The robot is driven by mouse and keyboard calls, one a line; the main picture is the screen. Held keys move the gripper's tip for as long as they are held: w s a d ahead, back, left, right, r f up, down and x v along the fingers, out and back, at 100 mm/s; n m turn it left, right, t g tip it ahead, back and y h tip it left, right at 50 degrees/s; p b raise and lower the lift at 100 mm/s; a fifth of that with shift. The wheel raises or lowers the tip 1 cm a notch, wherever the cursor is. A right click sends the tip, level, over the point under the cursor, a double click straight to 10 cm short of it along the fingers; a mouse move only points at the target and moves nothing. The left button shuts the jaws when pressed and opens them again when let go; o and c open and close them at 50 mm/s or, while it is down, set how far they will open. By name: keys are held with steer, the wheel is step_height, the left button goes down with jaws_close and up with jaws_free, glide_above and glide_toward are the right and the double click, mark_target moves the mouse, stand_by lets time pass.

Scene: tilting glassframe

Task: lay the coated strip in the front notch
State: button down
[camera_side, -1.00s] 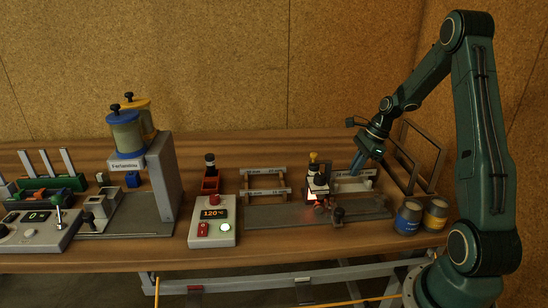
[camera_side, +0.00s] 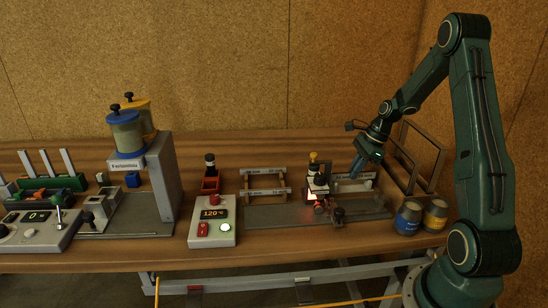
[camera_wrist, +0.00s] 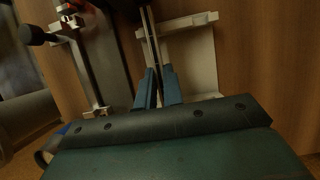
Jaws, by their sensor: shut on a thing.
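My gripper (camera_side: 357,167) points down over the right-hand pale rack (camera_side: 368,185). In the wrist view its two blue fingers (camera_wrist: 158,90) are close together, shut on a thin pale strip (camera_wrist: 149,28) that runs away from them along the left of the pale rack (camera_wrist: 202,60). In the side view the strip is too small to make out clearly. I cannot tell whether it touches a notch. The front notch itself cannot be made out.
A similar rack with two crossbars (camera_side: 266,192) stands to the left. Between them is a dark fixture (camera_side: 318,185) with a red glow. A control box reading 120°C (camera_side: 213,232), two cans (camera_side: 408,217) and a leaning dark frame (camera_side: 428,165) stand nearby.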

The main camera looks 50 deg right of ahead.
steer(key=shift+f, duration=0.6)
steer(key=c, duration=1.5)
jaws_free()
steer(key=shift+o, duration=0.2)
steer(key=v, duration=1.4)
steer(key=shift+a, duration=0.15)
